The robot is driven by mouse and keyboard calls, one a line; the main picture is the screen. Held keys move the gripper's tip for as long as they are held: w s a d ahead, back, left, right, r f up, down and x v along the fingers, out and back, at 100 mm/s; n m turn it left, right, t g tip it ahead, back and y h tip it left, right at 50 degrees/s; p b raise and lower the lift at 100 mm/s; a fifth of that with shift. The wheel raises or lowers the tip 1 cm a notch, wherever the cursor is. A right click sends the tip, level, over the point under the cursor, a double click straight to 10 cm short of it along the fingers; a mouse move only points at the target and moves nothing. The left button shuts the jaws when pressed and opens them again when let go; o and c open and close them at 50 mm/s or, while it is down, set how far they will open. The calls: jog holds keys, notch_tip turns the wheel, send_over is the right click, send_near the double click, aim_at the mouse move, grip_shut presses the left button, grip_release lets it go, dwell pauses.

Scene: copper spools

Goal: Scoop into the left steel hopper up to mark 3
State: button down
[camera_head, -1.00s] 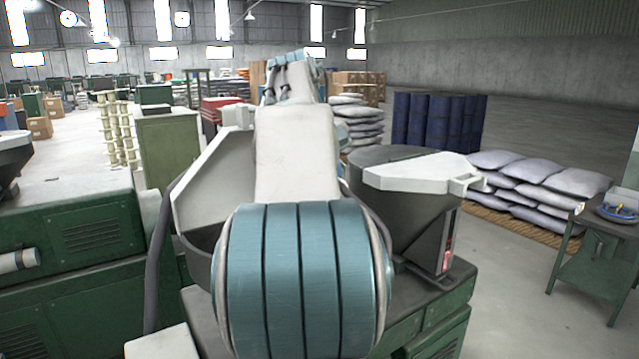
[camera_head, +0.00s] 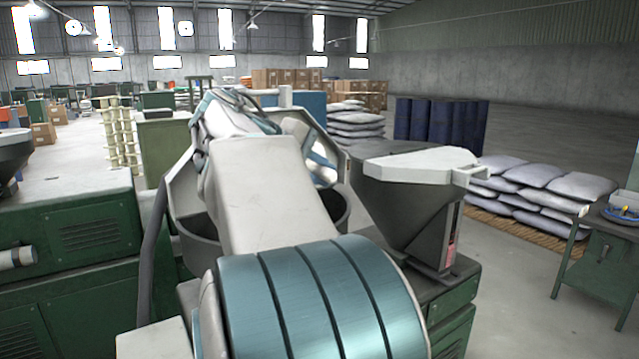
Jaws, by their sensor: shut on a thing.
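The left steel hopper (camera_head: 201,250) is a dark grey open funnel on a green machine, with its pale lid (camera_head: 183,188) raised at its left side. My arm crosses in front of it and hides most of its mouth, its front and any level marks. The right hopper (camera_head: 405,208) has a white lid lying over its top and a narrow reddish window on its side. My arm bends over above the left hopper. My gripper is not to be made out behind the arm links, and no scoop shows clearly.
A green machine cabinet (camera_head: 70,230) stands at the left. Stacked grey sacks (camera_head: 540,190) lie on a pallet at the right, near blue drums (camera_head: 440,119). A green side table (camera_head: 600,255) is at the right edge. Open floor lies between the right hopper and this table.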

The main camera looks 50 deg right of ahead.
jog(key=a+f+h+b, duration=0.1)
jog(key=h+b, duration=0.1)
jog(key=b, duration=0.2)
jog(key=f+g+h+b, duration=0.1)
jog(key=f+h+b, duration=0.1)
jog(key=b, duration=0.3)
jog(key=w+a+f+h+b, duration=0.1)
jog(key=b, duration=0.4)
jog(key=shift+a+f+g+h, duration=0.3)
jog(key=shift+f+h, duration=0.1)
jog(key=shift+b, duration=0.35)
dwell(0.7)
dwell(0.4)
jog(key=b, duration=0.4)
jog(key=a+f+h+b, duration=0.1)
jog(key=b, duration=0.4)
jog(key=shift+w+f+n+h, duration=0.1)
jog(key=shift+f+n+h, duration=0.15)
jog(key=shift+n+h, duration=0.05)
